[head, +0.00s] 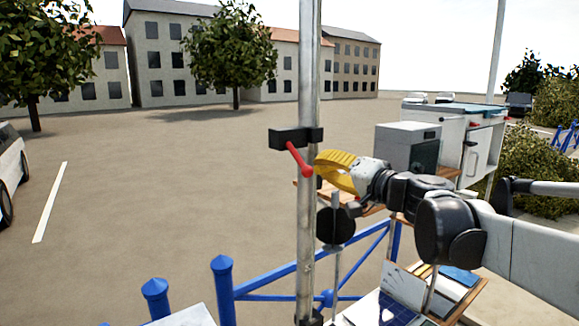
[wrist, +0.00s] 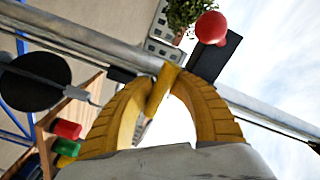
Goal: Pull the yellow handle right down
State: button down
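I see no yellow handle; the handle in view is a red lever (head: 298,158) with a round red end. It slants down to the right from a black block (head: 289,138) on the upright metal pole (head: 309,80). In the wrist view the red end (wrist: 211,27) shows in front of the black block (wrist: 218,58), beyond my fingers. My gripper (head: 318,162) has yellow ribbed fingers just right of the red end.
A black disc (head: 336,226) is below my gripper, right of the pole; it also shows in the wrist view (wrist: 35,80). A grey box (head: 407,147) and white cabinet (head: 480,140) stand behind my arm. Blue railings (head: 224,285) are below. Left of the pole is open ground.

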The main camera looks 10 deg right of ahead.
jog(key=shift+f, duration=0.15)
notch_tip(320, 180, down, 30)
jog(key=b, duration=2.1)
jog(key=shift+s+f, duration=0.1)
jog(key=shift+f, duration=0.15)
